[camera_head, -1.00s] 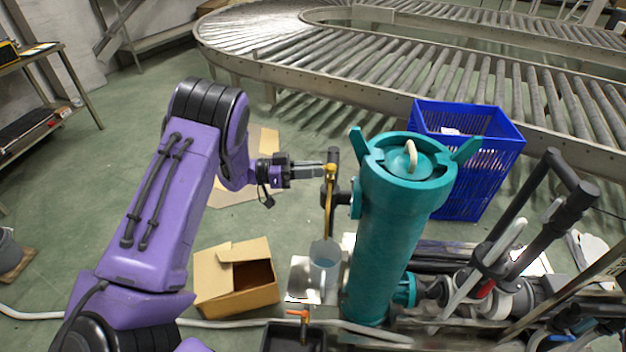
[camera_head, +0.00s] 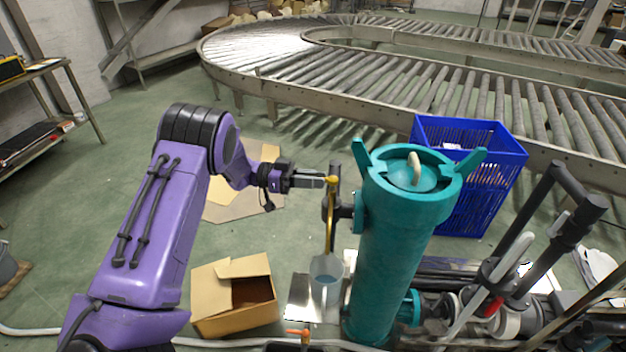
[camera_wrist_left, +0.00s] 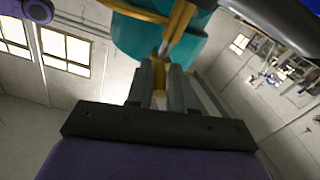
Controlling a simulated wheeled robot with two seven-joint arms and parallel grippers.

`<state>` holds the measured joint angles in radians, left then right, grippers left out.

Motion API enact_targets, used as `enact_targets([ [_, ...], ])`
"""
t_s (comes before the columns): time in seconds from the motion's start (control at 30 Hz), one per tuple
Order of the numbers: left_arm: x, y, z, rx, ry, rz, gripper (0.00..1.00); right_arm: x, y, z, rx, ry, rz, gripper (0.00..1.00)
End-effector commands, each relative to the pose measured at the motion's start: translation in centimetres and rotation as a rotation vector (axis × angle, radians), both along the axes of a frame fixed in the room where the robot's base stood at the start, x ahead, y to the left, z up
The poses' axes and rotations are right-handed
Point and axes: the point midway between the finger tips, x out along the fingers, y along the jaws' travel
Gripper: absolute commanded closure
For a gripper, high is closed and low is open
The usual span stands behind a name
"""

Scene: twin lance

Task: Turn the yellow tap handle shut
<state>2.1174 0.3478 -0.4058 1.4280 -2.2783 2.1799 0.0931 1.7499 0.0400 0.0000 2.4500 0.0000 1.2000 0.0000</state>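The fingers partly hide the handle there. My right gripper is not in view.
An open cardboard box (camera_head: 234,305) stands on the floor below my left arm. A blue crate (camera_head: 478,165) is behind the cylinder, with a roller conveyor (camera_head: 400,82) beyond. Pipes and dark bars (camera_head: 540,225) crowd the right.

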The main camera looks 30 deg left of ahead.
Motion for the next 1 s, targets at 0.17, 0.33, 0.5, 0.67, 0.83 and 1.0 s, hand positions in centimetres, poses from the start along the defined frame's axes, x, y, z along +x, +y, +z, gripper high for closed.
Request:
enact_targets([
  [0.17, 0.0, 0.0, 0.0, 0.000, -0.001, 0.000, 0.60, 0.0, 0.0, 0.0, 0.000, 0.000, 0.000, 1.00],
  [0.33, -0.1, 0.1, -0.1, 0.001, 0.000, 0.001, 0.60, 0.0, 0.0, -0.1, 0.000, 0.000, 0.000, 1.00],
  [0.5, -1.1, 2.6, -0.3, 0.001, -0.002, 0.004, 0.60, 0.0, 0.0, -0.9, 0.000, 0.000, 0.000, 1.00],
  [0.67, -2.7, 6.2, -0.2, -0.001, -0.004, 0.005, 0.60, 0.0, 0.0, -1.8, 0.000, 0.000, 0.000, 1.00],
  [0.83, -4.0, 8.8, -0.1, -0.001, -0.003, 0.001, 0.60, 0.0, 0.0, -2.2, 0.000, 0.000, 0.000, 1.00],
  [1.0, -4.4, 9.5, 0.0, 0.001, 0.000, 0.000, 0.60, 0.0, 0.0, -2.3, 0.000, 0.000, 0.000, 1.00],
])
